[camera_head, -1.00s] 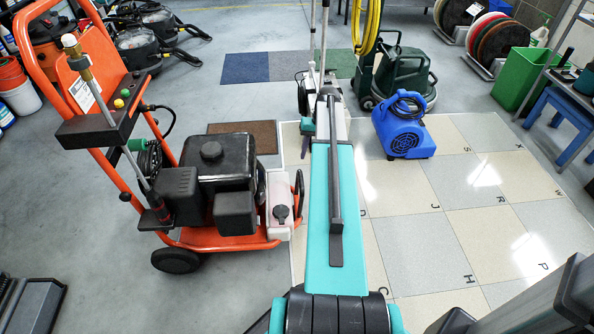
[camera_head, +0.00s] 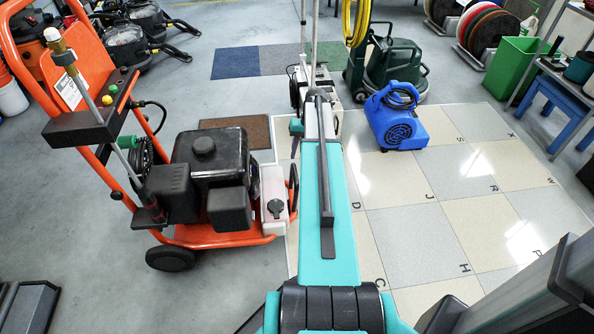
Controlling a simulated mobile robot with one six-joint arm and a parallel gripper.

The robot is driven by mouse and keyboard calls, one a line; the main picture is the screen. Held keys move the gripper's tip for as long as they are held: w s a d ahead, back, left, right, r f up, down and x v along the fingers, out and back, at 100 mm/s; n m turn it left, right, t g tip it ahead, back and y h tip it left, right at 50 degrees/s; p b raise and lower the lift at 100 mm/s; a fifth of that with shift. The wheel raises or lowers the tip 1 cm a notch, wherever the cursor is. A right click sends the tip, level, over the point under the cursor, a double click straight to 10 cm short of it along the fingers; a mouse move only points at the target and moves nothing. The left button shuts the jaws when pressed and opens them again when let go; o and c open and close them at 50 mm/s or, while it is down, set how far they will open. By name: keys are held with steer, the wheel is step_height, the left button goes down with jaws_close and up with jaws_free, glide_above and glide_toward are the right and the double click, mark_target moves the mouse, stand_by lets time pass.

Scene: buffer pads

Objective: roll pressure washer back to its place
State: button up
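The pressure washer (camera_head: 205,160) stands upright on the floor at left centre. It has an orange frame and tall handle, a black engine, a black wheel at the front left, a white tank and an upright spray lance. My teal arm reaches forward up the middle of the view, just right of the washer, with a gap between them at the near end. A small teal and dark part at the arm's far end (camera_head: 296,135) may be my gripper. The arm hides most of it, so its fingers and any contact with the washer cannot be made out.
A blue air blower (camera_head: 397,120) stands on the lettered tile pad (camera_head: 470,215) to the right, much of which is bare. A brown mat (camera_head: 236,134) lies behind the washer. Green machines (camera_head: 393,65) stand behind. A green bin (camera_head: 517,68) and blue stool (camera_head: 555,105) are at right.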

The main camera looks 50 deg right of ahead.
mark_target(295, 172)
steer(key=f, duration=0.3)
steer(key=a+f+b, duration=0.1)
steer(key=f, duration=0.2)
steer(key=w+f+b, duration=0.1)
steer(key=f, duration=0.2)
steer(key=shift+w+a+f, duration=0.1)
steer(key=shift+a+f, duration=0.1)
steer(key=shift+a, duration=0.05)
jaws_close()
